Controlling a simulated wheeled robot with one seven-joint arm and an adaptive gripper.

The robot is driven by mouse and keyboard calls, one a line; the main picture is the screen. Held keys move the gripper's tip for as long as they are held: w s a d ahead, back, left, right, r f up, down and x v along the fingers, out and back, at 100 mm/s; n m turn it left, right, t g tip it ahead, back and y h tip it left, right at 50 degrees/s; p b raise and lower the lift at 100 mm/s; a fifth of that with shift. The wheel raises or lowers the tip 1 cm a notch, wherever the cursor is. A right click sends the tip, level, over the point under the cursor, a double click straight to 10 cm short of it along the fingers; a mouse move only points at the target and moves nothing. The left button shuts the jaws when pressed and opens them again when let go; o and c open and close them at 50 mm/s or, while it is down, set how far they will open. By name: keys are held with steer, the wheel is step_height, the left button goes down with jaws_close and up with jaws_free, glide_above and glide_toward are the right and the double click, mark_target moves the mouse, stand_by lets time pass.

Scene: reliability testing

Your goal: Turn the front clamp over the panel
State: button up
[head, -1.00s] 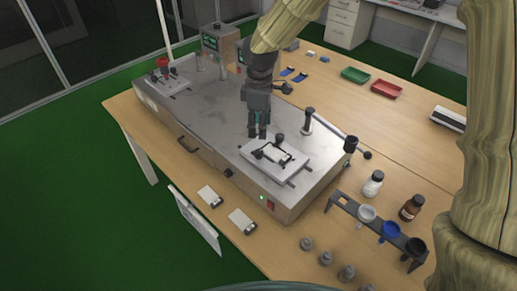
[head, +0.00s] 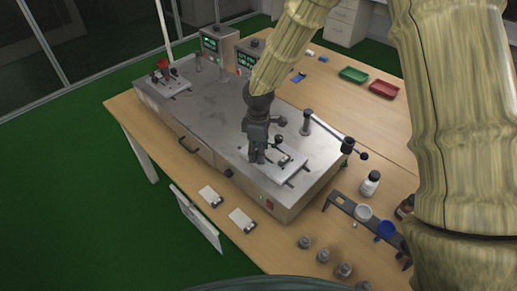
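The light metal fixture plate (head: 300,163) lies on the right end of the grey steel bench unit. A dark clamp (head: 279,140) shows at its back edge, just right of my gripper. My gripper (head: 257,160) points down at the left front part of the plate, low over it. It hides the front clamp and most of the white panel; a small pale part of the panel (head: 281,160) may show beside the fingers. Whether the fingers touch the clamp, or are closed on it, cannot be made out.
A second fixture with a red part (head: 164,70) sits at the unit's far left. Bottles and a cup rack (head: 343,204) stand at the right. The unit's middle top is clear.

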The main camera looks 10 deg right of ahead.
steer(key=c, duration=1)
steer(key=shift+c, duration=0.2)
steer(key=m, duration=0.8)
steer(key=shift+m, duration=0.3)
steer(key=m, duration=0.9)
steer(key=shift+p, duration=0.4)
steer(key=shift+m, duration=0.3)
